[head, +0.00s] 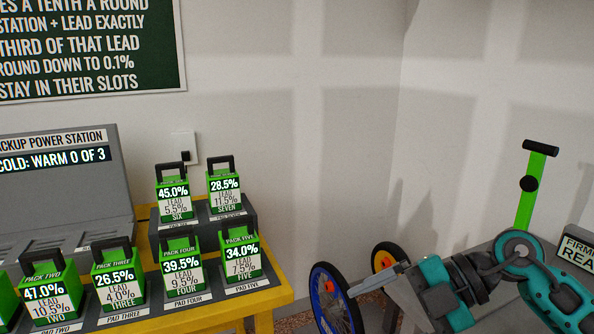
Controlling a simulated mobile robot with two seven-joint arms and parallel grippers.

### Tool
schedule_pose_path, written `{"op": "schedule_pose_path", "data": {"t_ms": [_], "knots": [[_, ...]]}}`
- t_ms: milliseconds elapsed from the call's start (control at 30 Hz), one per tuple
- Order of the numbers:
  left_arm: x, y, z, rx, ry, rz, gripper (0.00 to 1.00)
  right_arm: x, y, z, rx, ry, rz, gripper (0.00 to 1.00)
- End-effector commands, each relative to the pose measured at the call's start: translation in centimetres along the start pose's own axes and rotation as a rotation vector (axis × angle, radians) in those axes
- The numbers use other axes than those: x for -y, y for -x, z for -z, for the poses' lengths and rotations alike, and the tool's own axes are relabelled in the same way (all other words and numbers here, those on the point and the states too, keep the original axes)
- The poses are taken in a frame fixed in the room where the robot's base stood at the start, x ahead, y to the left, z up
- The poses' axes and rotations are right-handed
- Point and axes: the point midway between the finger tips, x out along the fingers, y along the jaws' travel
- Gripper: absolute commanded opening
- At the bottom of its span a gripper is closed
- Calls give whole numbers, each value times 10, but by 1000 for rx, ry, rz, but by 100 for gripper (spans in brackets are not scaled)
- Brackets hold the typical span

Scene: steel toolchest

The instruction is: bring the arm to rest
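My teal and black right arm reaches in from the right edge in the head view. Its gripper (362,287) points left, with narrow grey fingers seen nearly edge-on, so I cannot tell whether they are open or shut. No pack shows in it. It is to the right of the yellow bench, apart from the battery packs. My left gripper is not in view.
A yellow bench (283,288) carries several green battery packs, including pack five (239,257), on labelled pads. A grey backup power station (75,190) reads "COLD: WARM 0 OF 3". Blue (326,308) and yellow wheels and a green-handled post (530,190) stand near my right arm.

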Motion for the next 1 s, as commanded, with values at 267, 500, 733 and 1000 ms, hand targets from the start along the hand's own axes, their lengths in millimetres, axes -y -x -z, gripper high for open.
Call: {"op": "schedule_pose_path", "data": {"t_ms": [267, 500, 733, 1000], "knots": [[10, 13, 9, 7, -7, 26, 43, -46, -17, 37, -290, -174, -806, 90], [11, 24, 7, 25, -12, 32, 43, 15, -3, -36, 29, -702, -1293, 90], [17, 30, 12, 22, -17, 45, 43, 162, -37, -66, 456, -1268, -1255, 90], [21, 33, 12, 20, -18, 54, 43, 237, -63, -49, 611, -1512, -1103, 90]]}}
